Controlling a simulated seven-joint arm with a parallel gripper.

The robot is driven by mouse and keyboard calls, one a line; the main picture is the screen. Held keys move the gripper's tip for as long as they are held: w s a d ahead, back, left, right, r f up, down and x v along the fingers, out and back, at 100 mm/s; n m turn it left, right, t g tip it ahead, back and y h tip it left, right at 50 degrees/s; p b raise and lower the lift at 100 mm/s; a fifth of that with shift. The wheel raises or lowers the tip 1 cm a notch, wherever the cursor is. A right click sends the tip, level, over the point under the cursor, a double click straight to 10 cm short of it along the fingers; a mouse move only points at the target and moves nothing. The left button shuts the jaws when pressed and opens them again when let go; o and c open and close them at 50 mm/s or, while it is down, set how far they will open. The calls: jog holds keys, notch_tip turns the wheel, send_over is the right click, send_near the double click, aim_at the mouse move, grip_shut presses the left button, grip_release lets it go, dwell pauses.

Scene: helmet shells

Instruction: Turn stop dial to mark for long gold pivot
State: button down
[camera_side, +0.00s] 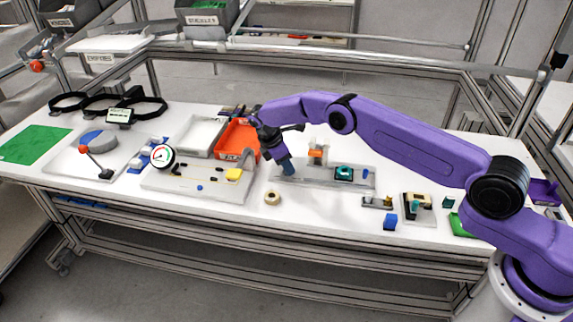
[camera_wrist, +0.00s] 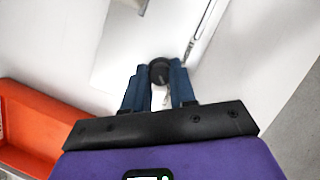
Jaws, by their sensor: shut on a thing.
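My gripper (camera_side: 287,170) points down over the left end of the pale fixture plate (camera_side: 322,178) in the side view. In the wrist view, the two blue fingers of my gripper (camera_wrist: 158,80) are shut on a round black knob, which looks like the stop dial (camera_wrist: 160,68). The dial is hidden behind the fingers in the side view. I cannot make out its mark or pointer in either view. I cannot identify a long gold pivot for certain.
An orange bin (camera_side: 238,140) stands close left of my gripper and shows in the wrist view (camera_wrist: 35,125). A teal part (camera_side: 344,173) and an orange-topped block (camera_side: 317,153) sit on the plate to the right.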

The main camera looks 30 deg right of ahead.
jog(key=shift+m, duration=0.3)
dwell(0.4)
jog(key=c, duration=0.9)
grip_release()
jog(key=shift+r, duration=0.1)
jog(key=shift+v, duration=3.7)
jog(key=shift+w+a, duration=0.1)
jog(key=shift+a, duration=0.05)
